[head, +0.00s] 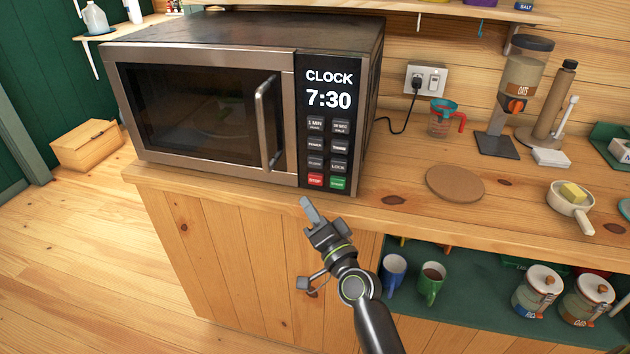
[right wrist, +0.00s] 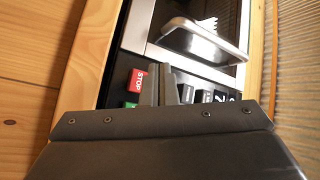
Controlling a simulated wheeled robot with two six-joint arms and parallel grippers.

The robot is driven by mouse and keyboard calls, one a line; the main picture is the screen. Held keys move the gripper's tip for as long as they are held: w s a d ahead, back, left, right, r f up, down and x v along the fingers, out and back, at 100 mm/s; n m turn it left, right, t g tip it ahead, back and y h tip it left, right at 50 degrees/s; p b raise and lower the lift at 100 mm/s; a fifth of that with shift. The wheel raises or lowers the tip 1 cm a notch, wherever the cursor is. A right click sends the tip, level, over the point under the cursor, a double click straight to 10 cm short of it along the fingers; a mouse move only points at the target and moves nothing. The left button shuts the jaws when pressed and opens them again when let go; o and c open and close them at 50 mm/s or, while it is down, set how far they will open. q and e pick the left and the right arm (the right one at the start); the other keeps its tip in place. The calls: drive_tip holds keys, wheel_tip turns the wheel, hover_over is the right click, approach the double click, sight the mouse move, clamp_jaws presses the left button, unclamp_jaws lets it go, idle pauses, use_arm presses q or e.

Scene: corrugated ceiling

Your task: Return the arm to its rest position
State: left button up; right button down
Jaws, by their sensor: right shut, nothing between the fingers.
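My right gripper (head: 308,208) is in front of the counter edge, below the microwave's button panel in the head view. Its fingers are together and hold nothing. In the right wrist view the gripper's fingertips (right wrist: 168,85) point toward the panel, beside the red STOP button (right wrist: 137,80). The microwave (head: 200,95) stands on the counter with its door closed, and its display reads CLOCK 7:30. The green button (head: 338,183) shows next to the red one. I cannot tell from the wrist view whether the fingers touch the panel. My left gripper is not in view.
The wooden counter (head: 400,205) runs right, with a round board (head: 455,184), a measuring cup (head: 442,118), an oats dispenser (head: 515,95) and a small pan (head: 570,203). Mugs (head: 431,283) and jars (head: 537,292) stand on the shelf below. Open floor (head: 80,260) lies at left.

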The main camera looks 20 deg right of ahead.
idle(0.4)
